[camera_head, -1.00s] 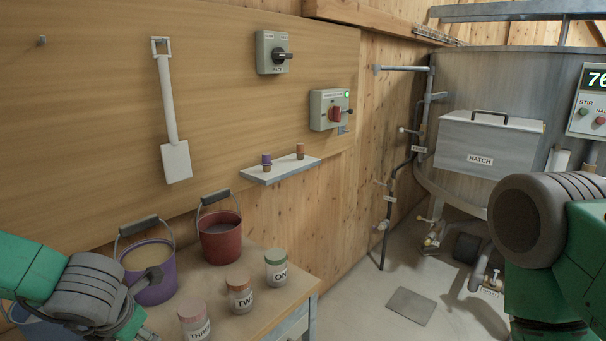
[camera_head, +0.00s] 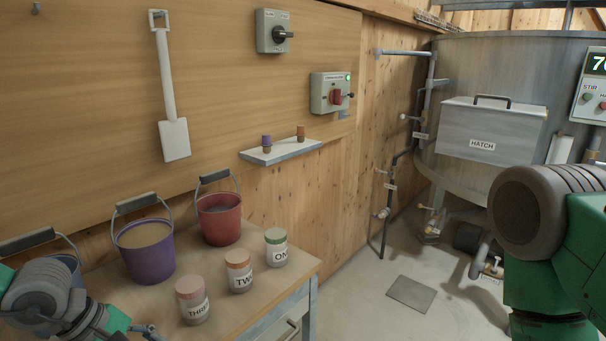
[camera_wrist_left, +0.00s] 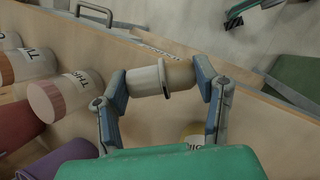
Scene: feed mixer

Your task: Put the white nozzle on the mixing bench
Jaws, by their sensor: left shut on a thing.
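My left gripper (camera_wrist_left: 161,78) is shut on the white nozzle (camera_wrist_left: 148,81), a short cream-white cylinder with a flange and a tan end, held crosswise between the fingertips. The wooden bench (camera_wrist_left: 150,125) lies below it in the left wrist view. The bench top (camera_head: 245,308) also shows in the head view. There my left arm's wrist is at the lower left, over the bench's near left part; the nozzle is not clearly visible in that view. My right arm shows at the right edge, but its gripper is not visible.
Jars labelled THREE (camera_head: 193,302), TWO (camera_head: 239,272) and ONE (camera_head: 276,248) stand along the bench. Purple (camera_head: 147,262), red (camera_head: 220,226) and blue buckets stand behind. A small yellow-rimmed labelled item (camera_wrist_left: 195,140) is below the left gripper. Bare wood lies between jars and front edge.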

